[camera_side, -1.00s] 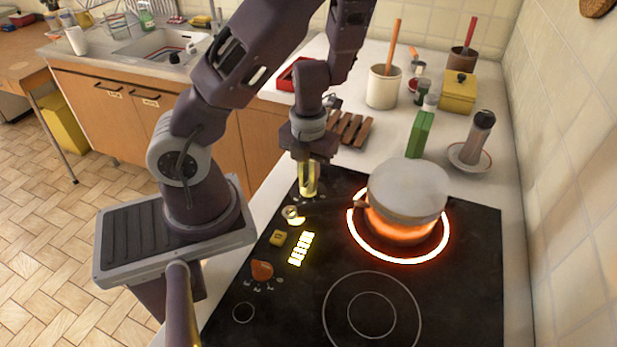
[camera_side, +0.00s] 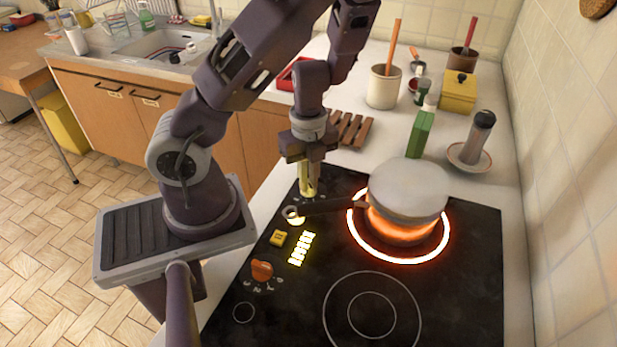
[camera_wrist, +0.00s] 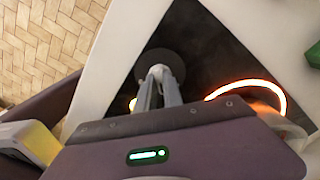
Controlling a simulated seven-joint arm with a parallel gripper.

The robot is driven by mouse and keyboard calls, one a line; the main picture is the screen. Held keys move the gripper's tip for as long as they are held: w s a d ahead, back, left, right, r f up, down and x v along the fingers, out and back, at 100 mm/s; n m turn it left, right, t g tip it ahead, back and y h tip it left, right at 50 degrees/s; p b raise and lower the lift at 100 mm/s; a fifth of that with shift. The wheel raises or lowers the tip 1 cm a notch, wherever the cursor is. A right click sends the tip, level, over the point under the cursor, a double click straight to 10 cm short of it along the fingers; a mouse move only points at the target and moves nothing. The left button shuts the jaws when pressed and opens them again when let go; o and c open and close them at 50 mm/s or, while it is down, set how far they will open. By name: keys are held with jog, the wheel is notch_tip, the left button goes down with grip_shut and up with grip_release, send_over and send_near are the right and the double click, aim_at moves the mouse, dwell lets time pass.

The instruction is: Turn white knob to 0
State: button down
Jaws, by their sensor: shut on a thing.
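My gripper (camera_side: 308,192) points straight down at the far left corner of the black stove top (camera_side: 450,285). Its fingers are close together, shut on the white knob. In the wrist view the fingertips (camera_wrist: 157,76) stand over a dark round disc (camera_wrist: 160,60) on the stove. The knob is mostly hidden between the fingers, and its pointer and the 0 mark cannot be read. An orange knob (camera_side: 262,270) with white marks around it sits nearer the front of the panel, apart from my gripper.
A lidded pot (camera_side: 408,190) stands on a glowing red burner just right of my gripper. Its long dark handle (camera_side: 335,208) reaches left, close in front of the fingers. A yellow button (camera_side: 278,238) and a lit panel (camera_side: 301,248) lie nearer. The front burner is bare.

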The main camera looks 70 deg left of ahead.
jog(key=n, duration=0.4)
jog(key=shift+n, duration=2.1)
jog(key=c, duration=1.5)
grip_release()
notch_tip(320, 180, up, 7)
jog(key=shift+r, duration=0.1)
